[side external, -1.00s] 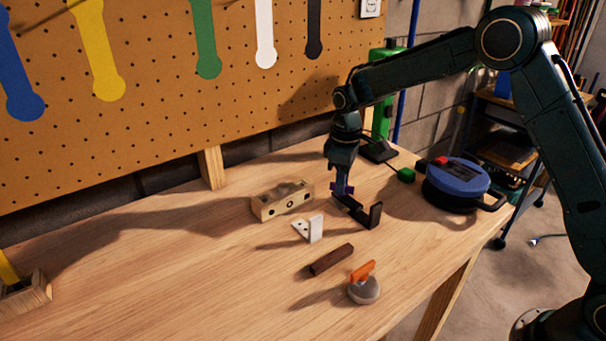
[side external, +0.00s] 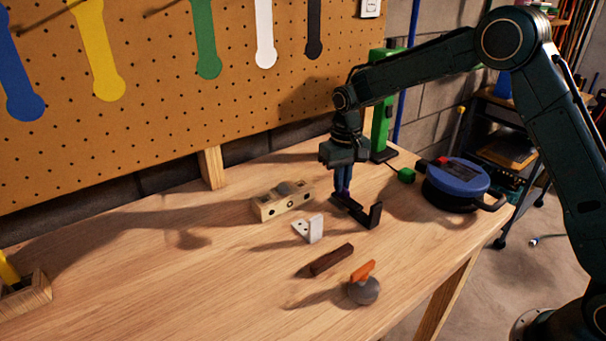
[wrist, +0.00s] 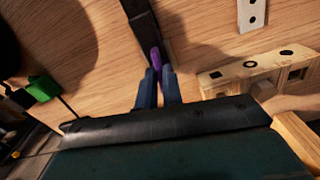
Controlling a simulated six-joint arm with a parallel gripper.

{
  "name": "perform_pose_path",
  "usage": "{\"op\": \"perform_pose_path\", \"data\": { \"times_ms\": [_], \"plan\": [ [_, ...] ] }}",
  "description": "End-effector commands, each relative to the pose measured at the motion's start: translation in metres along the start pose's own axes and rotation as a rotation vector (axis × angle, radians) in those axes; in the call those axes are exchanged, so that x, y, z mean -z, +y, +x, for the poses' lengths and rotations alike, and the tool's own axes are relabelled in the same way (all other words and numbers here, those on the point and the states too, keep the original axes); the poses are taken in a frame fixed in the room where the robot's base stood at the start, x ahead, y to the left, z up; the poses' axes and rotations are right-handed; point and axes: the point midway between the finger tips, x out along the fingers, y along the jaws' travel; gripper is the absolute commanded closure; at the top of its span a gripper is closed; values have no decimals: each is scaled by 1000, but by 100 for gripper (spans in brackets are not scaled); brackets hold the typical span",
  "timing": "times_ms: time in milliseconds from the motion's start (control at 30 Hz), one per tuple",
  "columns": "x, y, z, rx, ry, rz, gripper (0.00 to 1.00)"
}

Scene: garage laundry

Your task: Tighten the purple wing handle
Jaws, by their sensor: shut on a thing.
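The purple wing handle (side external: 345,190) sits at the left end of a black L-shaped bracket (side external: 375,214) on the workbench. My gripper (side external: 342,189) points down from above and is shut on the handle. In the wrist view the purple handle (wrist: 156,57) shows between the two blue fingertips of my gripper (wrist: 158,72). The black bracket (wrist: 143,27) runs away from the fingers there. The fingers hide much of the handle, and its stem is not visible.
A wooden block with holes (side external: 267,209) and a white bracket (side external: 315,229) lie left of the black bracket. A dark brown bar (side external: 331,260) and an orange-handled grey knob (side external: 363,285) are in front. A blue round device (side external: 458,178) stands right.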

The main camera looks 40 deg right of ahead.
Motion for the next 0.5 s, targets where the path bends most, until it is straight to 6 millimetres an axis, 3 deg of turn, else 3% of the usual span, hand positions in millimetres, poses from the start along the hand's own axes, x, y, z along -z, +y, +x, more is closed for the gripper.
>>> {"op": "perform_pose_path", "data": {
  "times_ms": [467,500],
  "plan": [
    [3,0,-6,3,15,19,100],
    [3,0,-6,3,15,19,84]
  ]
}}
